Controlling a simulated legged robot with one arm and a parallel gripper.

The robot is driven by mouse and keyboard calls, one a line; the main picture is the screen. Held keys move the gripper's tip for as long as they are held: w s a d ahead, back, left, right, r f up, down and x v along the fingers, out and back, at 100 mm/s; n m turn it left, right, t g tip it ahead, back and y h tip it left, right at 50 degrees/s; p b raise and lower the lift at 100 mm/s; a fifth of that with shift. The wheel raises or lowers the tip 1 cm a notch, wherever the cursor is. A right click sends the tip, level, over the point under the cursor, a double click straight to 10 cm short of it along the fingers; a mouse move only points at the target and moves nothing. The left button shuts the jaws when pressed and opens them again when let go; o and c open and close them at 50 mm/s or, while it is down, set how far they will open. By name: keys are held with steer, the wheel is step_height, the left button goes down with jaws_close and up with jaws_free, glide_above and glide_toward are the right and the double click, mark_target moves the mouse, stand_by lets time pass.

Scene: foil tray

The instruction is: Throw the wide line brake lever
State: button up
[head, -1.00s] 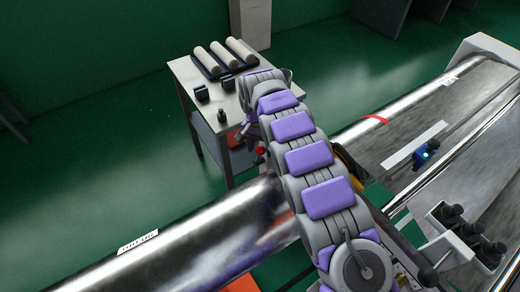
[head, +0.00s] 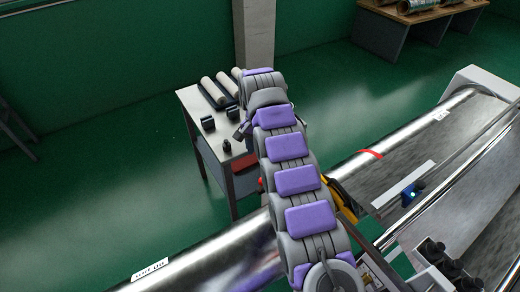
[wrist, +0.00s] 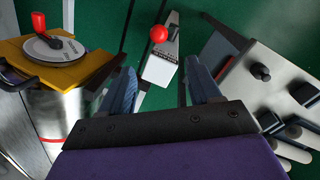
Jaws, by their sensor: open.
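A lever with a red ball knob (wrist: 158,33) stands on a pale grey mount with a small label plate (wrist: 159,69) in the wrist view, at top centre. The knob lies beyond my fingertips and between them in the picture; no contact shows. My gripper (wrist: 159,68) is open and empty, with its two blue-grey fingers apart. In the head view, a bit of red (head: 261,186) shows at the left edge of my arm; I cannot tell whether it is the same knob. My arm hides most of the gripper there.
A yellow-topped post with a red-handled dial (wrist: 45,40) stands left in the wrist view. A grey side table (head: 183,95) holds rollers (head: 220,88) and small dark items. A long shiny roll (head: 215,258) crosses the front. A machine bed (head: 410,165) lies right. Green floor is open behind.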

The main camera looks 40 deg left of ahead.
steer(key=shift+a+r+p, duration=0.1)
steer(key=shift+r+p, duration=0.6)
steer(key=shift+r, duration=0.1)
steer(key=shift+f, duration=0.1)
steer(key=shift+s+d+m+y+b, duration=0.55)
steer(key=shift+d+m+y+b, duration=1.9)
steer(key=shift+d, duration=0.75)
steer(key=shift+t+h, duration=0.25)
steer(key=shift+t, duration=0.15)
steer(key=b+x, duration=0.3)
steer(key=x, duration=1.4)
jaws_close()
